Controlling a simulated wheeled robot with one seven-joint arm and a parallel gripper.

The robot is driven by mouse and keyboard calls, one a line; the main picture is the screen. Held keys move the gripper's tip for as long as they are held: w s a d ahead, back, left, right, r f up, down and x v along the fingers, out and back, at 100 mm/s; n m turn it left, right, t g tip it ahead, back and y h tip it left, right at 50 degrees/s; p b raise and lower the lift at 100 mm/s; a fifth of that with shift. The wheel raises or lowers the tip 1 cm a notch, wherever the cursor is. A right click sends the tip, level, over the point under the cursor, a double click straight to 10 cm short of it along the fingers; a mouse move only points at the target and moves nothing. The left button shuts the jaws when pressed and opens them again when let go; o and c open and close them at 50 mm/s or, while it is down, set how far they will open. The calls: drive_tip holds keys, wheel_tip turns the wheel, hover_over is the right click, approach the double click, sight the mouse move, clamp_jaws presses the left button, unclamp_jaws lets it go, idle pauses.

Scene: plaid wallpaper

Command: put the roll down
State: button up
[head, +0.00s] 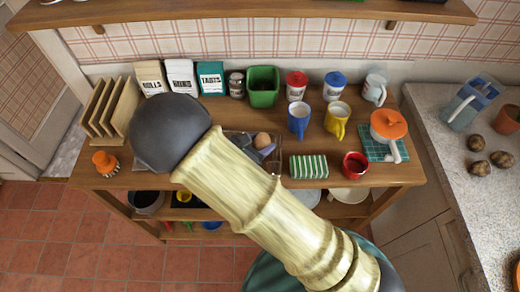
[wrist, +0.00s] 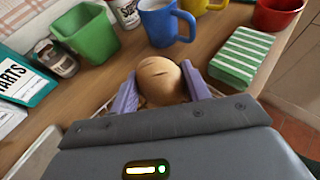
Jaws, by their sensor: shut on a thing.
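The roll (wrist: 158,78), a tan bread roll with scored lines on top, sits between the two lilac fingers of my gripper (wrist: 160,88) in the wrist view. The gripper is shut on it. In the head view the roll (head: 263,140) and a bit of my gripper (head: 266,150) show just past my arm, over the middle of the wooden counter (head: 328,176). My arm hides most of the gripper and the surface beneath it. I cannot tell whether the roll touches anything below.
A blue mug (head: 299,120) and green tub (head: 263,88) stand behind the roll. A green striped block (head: 309,167) and red cup (head: 354,165) are to its right. Bare wood shows around the block.

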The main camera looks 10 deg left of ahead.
drive_tip(key=shift+f, duration=1.95)
drive_tip(key=shift+f, duration=0.1)
drive_tip(key=o, duration=1.1)
drive_tip(key=shift+r+p, duration=0.2)
drive_tip(key=shift+p, duration=0.15)
drive_tip(key=shift+s+a, duration=0.25)
drive_tip(key=shift+s, duration=0.05)
drive_tip(key=b+v, duration=0.2)
drive_tip(key=v, duration=0.9)
drive_tip(key=shift+s+r, duration=0.1)
drive_tip(key=shift+s, duration=0.05)
